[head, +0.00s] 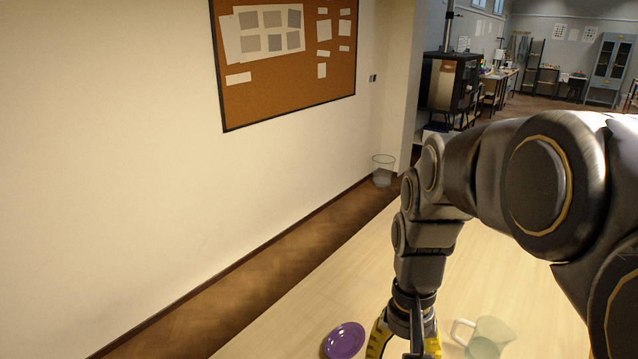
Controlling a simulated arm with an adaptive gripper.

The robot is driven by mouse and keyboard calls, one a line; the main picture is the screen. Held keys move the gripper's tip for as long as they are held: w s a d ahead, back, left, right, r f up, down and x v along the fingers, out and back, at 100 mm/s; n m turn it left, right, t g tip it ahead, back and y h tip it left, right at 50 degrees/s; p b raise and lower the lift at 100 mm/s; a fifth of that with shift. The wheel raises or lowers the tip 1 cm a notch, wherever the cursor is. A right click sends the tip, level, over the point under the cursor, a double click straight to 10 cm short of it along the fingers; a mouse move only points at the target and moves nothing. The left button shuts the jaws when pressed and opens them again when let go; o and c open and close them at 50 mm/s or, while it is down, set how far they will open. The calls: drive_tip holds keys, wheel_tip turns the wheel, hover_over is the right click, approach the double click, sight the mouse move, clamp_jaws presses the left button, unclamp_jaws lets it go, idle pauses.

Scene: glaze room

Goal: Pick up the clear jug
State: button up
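The clear jug (488,339), pale greenish and see-through with a handle on its left side, stands on the light wooden table near the bottom edge of the head view. Its base is close to the frame's bottom edge. My gripper (405,346), with yellow parts, points down to the left of the jug and is apart from it in the picture. Its fingertips are cut off by the bottom edge, so whether it is open or shut is hidden.
A purple plate (344,341) lies on the table (375,265), left of my gripper. The table behind the jug looks clear. A cream wall with a corkboard (285,95) runs along the left. A see-through bin (383,172) stands beyond the table.

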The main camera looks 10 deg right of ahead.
drive_tip(key=w+d+f+m, duration=0.35)
drive_tip(key=w+d, duration=0.25)
drive_tip(key=w, duration=0.4)
drive_tip(key=m+t, duration=0.1)
drive_tip(key=m, duration=1)
approach(457, 323)
wheel_tip(457, 323, down, 5)
drive_tip(key=shift+w+f, duration=0.1)
drive_tip(key=shift+f, duration=0.15)
wheel_tip(457, 323, down, 8)
drive_tip(key=shift+d+r, duration=0.1)
clamp_jaws()
